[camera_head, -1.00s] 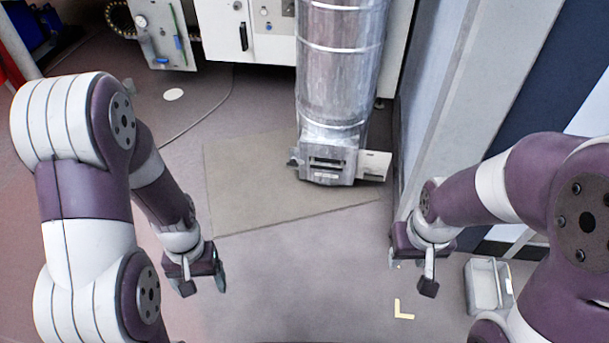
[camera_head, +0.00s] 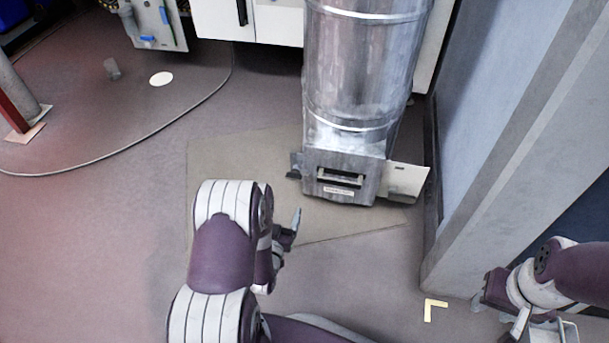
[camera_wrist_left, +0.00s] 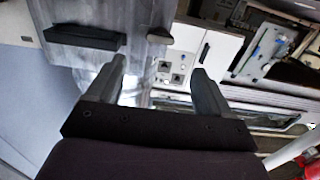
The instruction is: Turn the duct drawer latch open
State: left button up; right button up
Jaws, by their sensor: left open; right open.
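The silver metal duct (camera_head: 362,75) ends at the bottom in a box with a drawer front (camera_head: 340,183), which has a dark slot-like handle and a small label. A small dark piece that looks like the latch (camera_head: 293,173) sticks out at the box's left side. In the left wrist view, the dark handle (camera_wrist_left: 85,38) and the likely latch (camera_wrist_left: 160,36) lie beyond the fingertips. My left gripper (camera_head: 290,228) is open and empty, just in front of and below the box, apart from it. My right gripper (camera_head: 498,312) is open at the lower right, far from the duct.
A pale plate (camera_head: 406,182) juts from the box's right side. A wall panel (camera_head: 505,150) stands close to the right. A grey bin (camera_head: 560,332) sits below my right arm. White cabinets (camera_head: 270,25) stand behind the duct. The floor left of the mat (camera_head: 230,165) is mostly clear.

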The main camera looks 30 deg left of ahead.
aim_at(293, 180)
pick_arm(q)
jog(key=b+x, duration=0.6)
jog(key=x, duration=0.6)
jog(key=shift+w, duration=0.15)
jog(key=c, duration=1)
